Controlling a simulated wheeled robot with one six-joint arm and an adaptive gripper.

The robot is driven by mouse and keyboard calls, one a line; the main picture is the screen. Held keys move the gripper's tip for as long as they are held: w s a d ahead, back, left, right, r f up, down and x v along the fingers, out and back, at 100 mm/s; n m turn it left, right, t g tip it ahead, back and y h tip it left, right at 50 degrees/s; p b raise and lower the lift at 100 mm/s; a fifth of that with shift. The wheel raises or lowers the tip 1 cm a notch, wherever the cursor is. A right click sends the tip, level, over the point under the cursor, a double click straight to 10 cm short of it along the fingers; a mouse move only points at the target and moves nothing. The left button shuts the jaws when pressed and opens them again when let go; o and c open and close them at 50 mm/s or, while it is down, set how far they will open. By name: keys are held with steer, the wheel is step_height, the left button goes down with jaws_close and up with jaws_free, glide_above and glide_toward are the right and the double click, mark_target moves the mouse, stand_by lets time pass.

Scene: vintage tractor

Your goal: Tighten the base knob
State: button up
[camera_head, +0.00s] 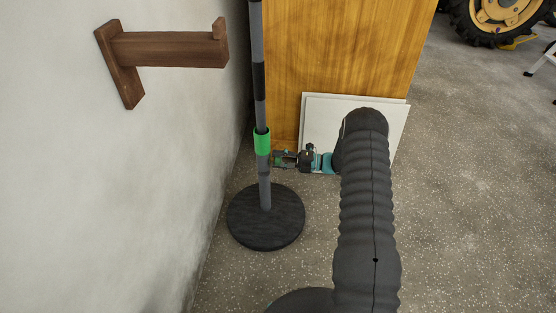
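A grey pole (265,190) stands upright on a round black base (266,225) on the floor, close to the wall. A bright green sleeve (262,142) wraps the pole some way above the base. No separate knob can be made out clearly. My gripper (277,158) points left, with its tips right beside the pole at the lower edge of the green sleeve. The fingers are small in this view. I cannot tell whether they touch the pole or how far apart they are.
A wooden wall bracket (165,49) juts out at the upper left. A wooden panel (345,50) and white boards (323,113) stand behind the pole. A tractor wheel (500,15) is at the upper right. The speckled floor (470,190) at right is clear.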

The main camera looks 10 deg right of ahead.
steer(key=shift+o, duration=1.3)
steer(key=shift+d, duration=0.15)
steer(key=shift+a, duration=0.25)
steer(key=v, duration=1.2)
